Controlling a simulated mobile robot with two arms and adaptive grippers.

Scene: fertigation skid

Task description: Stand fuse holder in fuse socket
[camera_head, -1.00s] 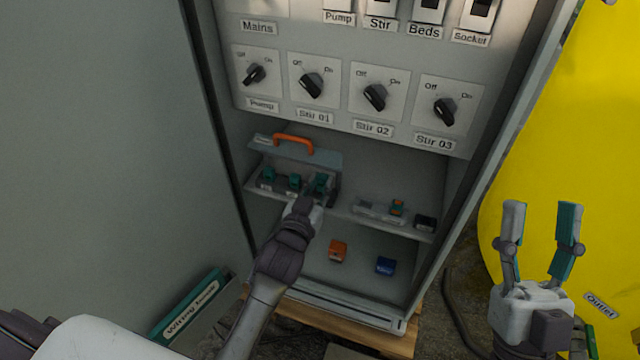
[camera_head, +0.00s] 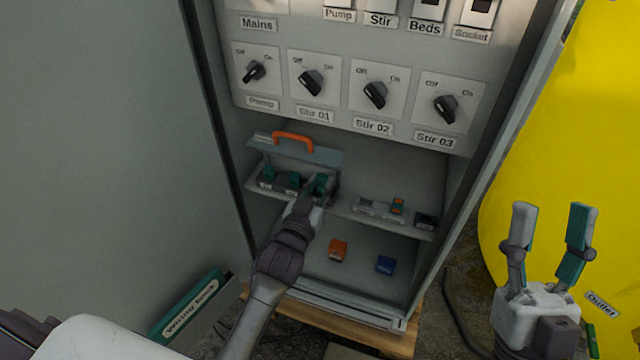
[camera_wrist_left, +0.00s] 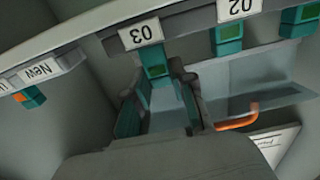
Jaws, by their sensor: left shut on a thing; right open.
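My left gripper (camera_head: 318,187) reaches into the cabinet at the right end of a row of fuse sockets (camera_head: 279,182). In the left wrist view my left gripper (camera_wrist_left: 158,82) is shut on a teal fuse holder (camera_wrist_left: 155,62) at the position labelled 03. The fingers partly hide it, and I cannot tell how deep it sits in its socket. Teal fuse holders (camera_head: 267,174) stand at the other positions; one shows beside the label 02 in the left wrist view (camera_wrist_left: 229,38). My right gripper (camera_head: 552,235) is open and empty, outside the cabinet on the right.
A raised clear cover with an orange handle (camera_head: 293,140) stands behind the sockets. A tray labelled New (camera_wrist_left: 50,72) holds a teal-and-orange fuse holder (camera_head: 397,205). Orange (camera_head: 338,250) and blue (camera_head: 384,265) blocks lie on the cabinet floor. Knob switches (camera_head: 375,95) sit above.

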